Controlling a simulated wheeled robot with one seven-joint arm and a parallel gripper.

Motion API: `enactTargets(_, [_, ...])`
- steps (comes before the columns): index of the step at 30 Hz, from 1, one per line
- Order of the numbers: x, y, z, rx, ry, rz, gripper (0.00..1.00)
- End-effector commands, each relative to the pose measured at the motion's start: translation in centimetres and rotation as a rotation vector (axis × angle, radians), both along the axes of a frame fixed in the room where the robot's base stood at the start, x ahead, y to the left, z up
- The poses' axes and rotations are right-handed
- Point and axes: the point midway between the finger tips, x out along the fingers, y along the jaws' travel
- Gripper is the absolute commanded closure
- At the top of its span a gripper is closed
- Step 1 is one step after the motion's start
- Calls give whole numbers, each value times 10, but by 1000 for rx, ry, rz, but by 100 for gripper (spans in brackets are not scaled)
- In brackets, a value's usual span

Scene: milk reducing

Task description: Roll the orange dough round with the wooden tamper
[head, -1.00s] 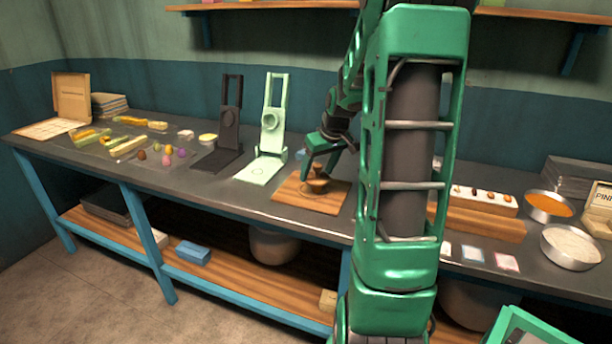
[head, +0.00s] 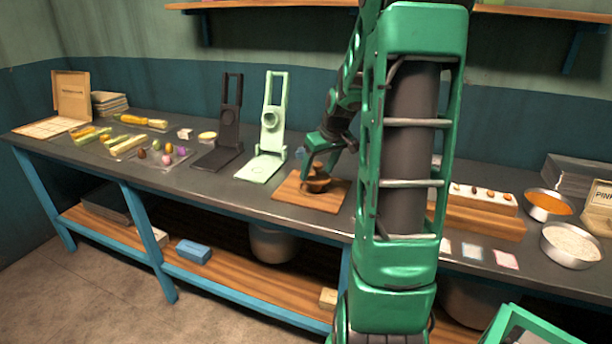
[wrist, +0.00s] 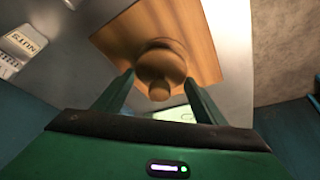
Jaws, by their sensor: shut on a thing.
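My gripper (head: 318,168) is shut on the brown wooden tamper (head: 316,185) over the wooden board (head: 290,197). In the wrist view, the tamper (wrist: 162,65) shows its round knob between my two fingertips (wrist: 159,82), with its wider round body beyond, over the board (wrist: 190,25). The tamper sits low at the middle of the board; I cannot tell whether it touches the board. No orange dough can be made out on the board. Anything under the tamper is hidden by it.
A pale green press (head: 262,168) and a dark press (head: 218,158) stand left of the board. To the right are a white tray (head: 485,197) of small orange-brown pieces on a wooden block, and metal bowls of orange (head: 548,206) and white (head: 571,245) contents. My arm hides the bench between.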

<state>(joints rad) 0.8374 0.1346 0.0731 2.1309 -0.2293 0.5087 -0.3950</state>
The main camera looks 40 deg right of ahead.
Motion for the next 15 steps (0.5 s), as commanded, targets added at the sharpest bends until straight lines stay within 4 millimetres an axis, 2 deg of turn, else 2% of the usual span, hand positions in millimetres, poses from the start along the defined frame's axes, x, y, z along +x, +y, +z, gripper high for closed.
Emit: enactTargets(15, [-12, 5, -2, 7, 10, -1, 55])
